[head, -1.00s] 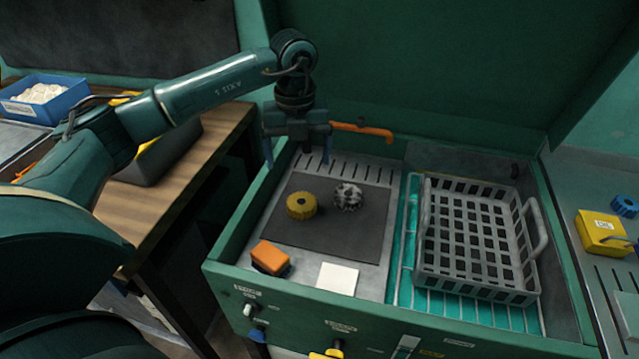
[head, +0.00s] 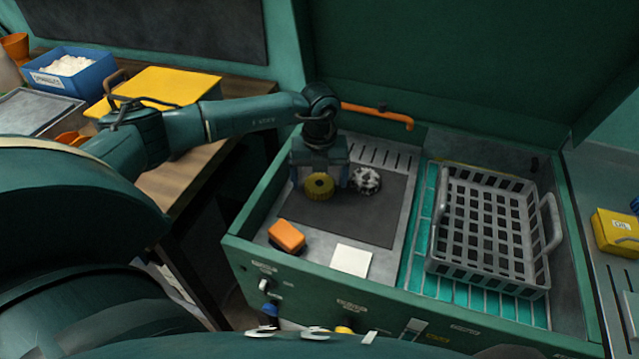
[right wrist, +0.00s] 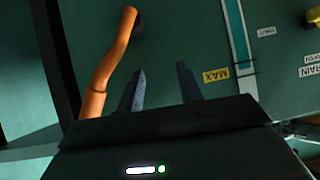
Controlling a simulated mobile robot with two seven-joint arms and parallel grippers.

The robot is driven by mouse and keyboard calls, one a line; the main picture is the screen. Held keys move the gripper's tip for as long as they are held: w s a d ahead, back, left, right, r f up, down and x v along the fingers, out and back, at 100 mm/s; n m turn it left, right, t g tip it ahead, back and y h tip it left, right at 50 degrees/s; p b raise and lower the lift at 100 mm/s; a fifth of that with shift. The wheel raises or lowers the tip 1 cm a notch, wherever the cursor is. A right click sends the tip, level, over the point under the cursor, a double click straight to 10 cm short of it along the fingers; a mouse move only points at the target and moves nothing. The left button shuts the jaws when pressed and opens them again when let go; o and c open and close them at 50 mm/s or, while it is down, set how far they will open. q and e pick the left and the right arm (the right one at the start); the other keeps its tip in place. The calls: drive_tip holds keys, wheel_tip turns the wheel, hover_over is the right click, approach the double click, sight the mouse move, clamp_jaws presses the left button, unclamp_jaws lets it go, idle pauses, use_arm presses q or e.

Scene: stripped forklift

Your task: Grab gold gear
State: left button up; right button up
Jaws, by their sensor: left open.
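The gold gear (head: 319,186) lies on the dark mat (head: 335,222) in the left part of the green basin. My left gripper (head: 319,182) is open, pointing down over the gear, with one finger to each side of it. I cannot tell whether the fingers touch it. A dark grey and white gear (head: 365,180) lies just right of the gold one, close to the right finger. My right gripper (right wrist: 160,88) shows in the right wrist view with its fingers apart and nothing between them, facing a green labelled panel.
A grey basket (head: 490,225) fills the basin's right side. An orange-topped block (head: 287,235) and a white square (head: 351,260) lie in front of the mat. An orange pipe (head: 380,114) is behind the gripper. In the right wrist view an orange handle (right wrist: 110,55) is beside the fingers.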

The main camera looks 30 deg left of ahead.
use_arm(q)
drive_tip(key=shift+f, duration=0.45)
drive_tip(key=shift+c, duration=0.2)
drive_tip(key=shift+r, duration=0.1)
drive_tip(key=c, duration=1.5)
